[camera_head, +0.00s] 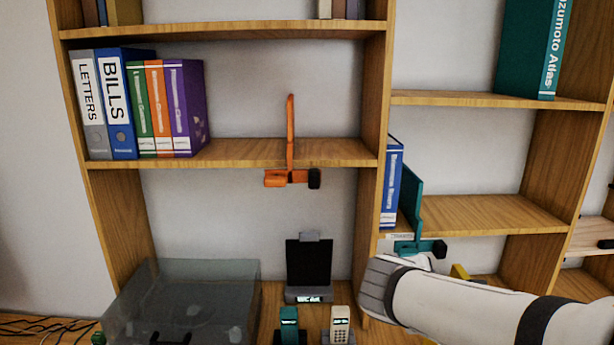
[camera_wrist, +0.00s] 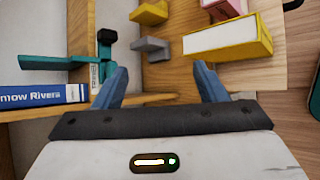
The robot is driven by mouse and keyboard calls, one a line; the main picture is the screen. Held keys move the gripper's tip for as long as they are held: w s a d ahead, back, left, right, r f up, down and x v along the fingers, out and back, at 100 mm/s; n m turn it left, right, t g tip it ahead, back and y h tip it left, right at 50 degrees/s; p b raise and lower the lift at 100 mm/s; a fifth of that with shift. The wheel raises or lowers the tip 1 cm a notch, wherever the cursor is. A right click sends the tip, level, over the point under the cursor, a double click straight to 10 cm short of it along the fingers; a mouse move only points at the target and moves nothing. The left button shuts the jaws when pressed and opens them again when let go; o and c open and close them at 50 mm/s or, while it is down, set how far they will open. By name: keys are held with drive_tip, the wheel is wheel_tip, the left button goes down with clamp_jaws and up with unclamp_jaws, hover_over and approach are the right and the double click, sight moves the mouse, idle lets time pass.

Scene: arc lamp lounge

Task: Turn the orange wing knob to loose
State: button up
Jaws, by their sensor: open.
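The orange bookend (camera_head: 290,135) is clamped to the middle shelf in the head view, its thin plate upright above the board. Under the shelf edge it has an orange wing-like piece (camera_head: 275,179) on the left and a black end (camera_head: 314,178) on the right. It is too small to tell how the knob is set. It does not show in the wrist view. My gripper (camera_wrist: 160,85) is open, with nothing between its blue fingers. In the head view my arm's end is below and right of the orange bookend, and the fingers are not visible there.
A teal bookend (camera_head: 413,200) with a black end stands close to my gripper, beside a blue book (camera_head: 391,182). Wrist view shows a yellow book (camera_wrist: 228,38) and a grey clamp (camera_wrist: 150,47). A dark tablet (camera_head: 309,262) and grey translucent bin (camera_head: 185,300) are below.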

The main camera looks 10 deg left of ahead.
drive_tip(key=w+a+r+n+t+y+p, duration=0.15)
drive_tip(key=w+a+r+n+t, duration=0.25)
drive_tip(key=a+r+n, duration=0.5)
drive_tip(key=n+t+y+p, duration=0.1)
drive_tip(key=n+t+y, duration=0.3)
drive_tip(key=n+y, duration=0.55)
approach(275, 182)
drive_tip(key=w+a+n+h, duration=0.1)
drive_tip(key=n, duration=0.1)
drive_tip(key=p+x, duration=0.2)
drive_tip(key=x, duration=0.4)
drive_tip(key=shift+w+a+r, duration=0.1)
drive_tip(key=shift+w, duration=0.05)
drive_tip(key=shift+w+a, duration=0.15)
drive_tip(key=shift+w, duration=0.5)
drive_tip(key=shift+c, duration=0.5)
drive_tip(key=c, duration=0.9)
